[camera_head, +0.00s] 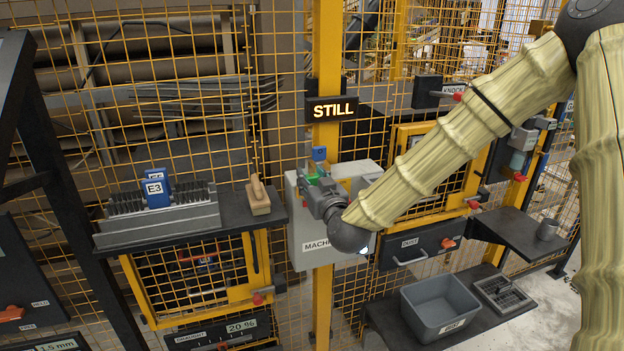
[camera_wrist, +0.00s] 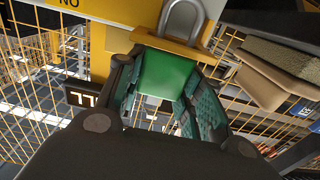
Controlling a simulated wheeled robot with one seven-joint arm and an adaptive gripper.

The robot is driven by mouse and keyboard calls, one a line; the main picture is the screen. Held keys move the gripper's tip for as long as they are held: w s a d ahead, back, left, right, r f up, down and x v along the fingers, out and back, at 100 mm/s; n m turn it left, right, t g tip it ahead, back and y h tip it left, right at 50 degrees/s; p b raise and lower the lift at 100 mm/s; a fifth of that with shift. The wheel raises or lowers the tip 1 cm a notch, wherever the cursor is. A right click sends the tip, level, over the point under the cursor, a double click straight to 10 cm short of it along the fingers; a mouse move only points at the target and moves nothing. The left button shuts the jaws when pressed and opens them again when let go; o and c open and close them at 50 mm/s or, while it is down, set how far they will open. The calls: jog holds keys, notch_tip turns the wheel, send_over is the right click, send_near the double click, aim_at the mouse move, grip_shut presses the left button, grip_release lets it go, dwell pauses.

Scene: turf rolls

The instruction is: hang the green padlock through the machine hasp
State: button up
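The green padlock (camera_wrist: 166,76) fills the space between the fingers of my gripper (camera_wrist: 166,84) in the wrist view, with a finger against each side. Its grey shackle (camera_wrist: 182,18) shows beyond an orange-yellow bar (camera_wrist: 176,47) that crosses between shackle and body. Whether the shackle passes through the hasp, I cannot tell. In the head view, my gripper (camera_head: 318,188) is at the grey machine box (camera_head: 305,252), and a little green of the padlock (camera_head: 311,169) shows at its tip. A blue block (camera_head: 319,153) is just above it. My wrist hides part of the box.
A lit STILL sign (camera_head: 332,110) is on the yellow post above. A grey bin (camera_head: 440,307) stands at lower right. Yellow mesh fencing lies behind.

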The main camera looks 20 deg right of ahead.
jog(key=o, duration=0.5)
jog(key=shift+c, duration=0.2)
jog(key=shift+s, duration=0.1)
jog(key=s, duration=1.1)
jog(key=shift+s+d, duration=0.3)
jog(key=shift+s, duration=0.05)
